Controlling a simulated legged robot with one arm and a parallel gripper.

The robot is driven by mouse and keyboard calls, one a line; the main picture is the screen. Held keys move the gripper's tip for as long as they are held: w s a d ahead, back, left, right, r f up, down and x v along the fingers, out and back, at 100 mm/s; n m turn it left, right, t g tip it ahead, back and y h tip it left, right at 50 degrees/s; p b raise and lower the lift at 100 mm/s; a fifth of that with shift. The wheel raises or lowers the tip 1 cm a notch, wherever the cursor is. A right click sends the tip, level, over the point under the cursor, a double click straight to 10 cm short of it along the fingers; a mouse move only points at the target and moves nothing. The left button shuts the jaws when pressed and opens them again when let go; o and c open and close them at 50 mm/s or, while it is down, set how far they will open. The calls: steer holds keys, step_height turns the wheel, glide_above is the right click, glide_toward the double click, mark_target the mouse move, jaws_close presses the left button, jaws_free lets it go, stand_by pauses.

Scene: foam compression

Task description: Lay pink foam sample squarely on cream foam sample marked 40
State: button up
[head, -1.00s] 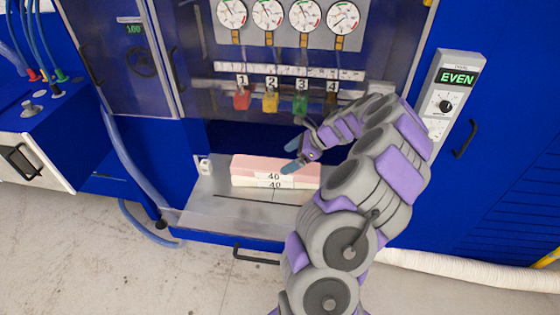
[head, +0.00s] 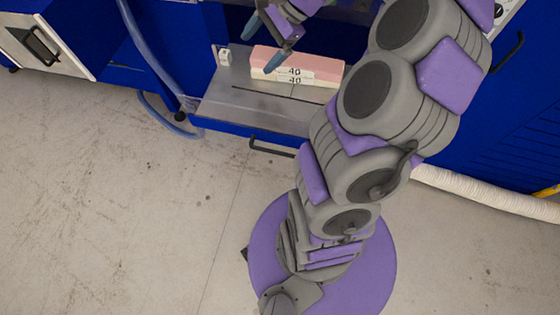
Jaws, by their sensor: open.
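The pink foam sample (head: 312,62) lies on top of the cream foam sample (head: 326,82) on the metal shelf. Their front faces look roughly flush, with two labels reading 40 one above the other at the front. My gripper (head: 264,43) is open, with its blue-grey fingertips apart, just above and in front of the left end of the foam stack. One fingertip overlaps the pink sample in the picture; I cannot tell whether it touches. The far edges of the stack are partly hidden.
The metal shelf (head: 240,98) has a dark line across it and bare room in front of the foam. A small white block (head: 224,57) stands at left. A black handle (head: 270,147) is below.

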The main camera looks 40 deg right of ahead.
steer(key=s+a+r+n+g+h, duration=0.25)
steer(key=s+a+n, duration=0.75)
steer(key=a, duration=0.5)
steer(key=s+f+n+g+h, duration=0.2)
steer(key=s+n+h, duration=0.2)
steer(key=s, duration=1.4)
steer(key=n, duration=0.3)
steer(key=shift+s+f, duration=0.25)
steer(key=shift+f, duration=0.1)
steer(key=shift+h, duration=0.25)
steer(key=shift+c, duration=0.4)
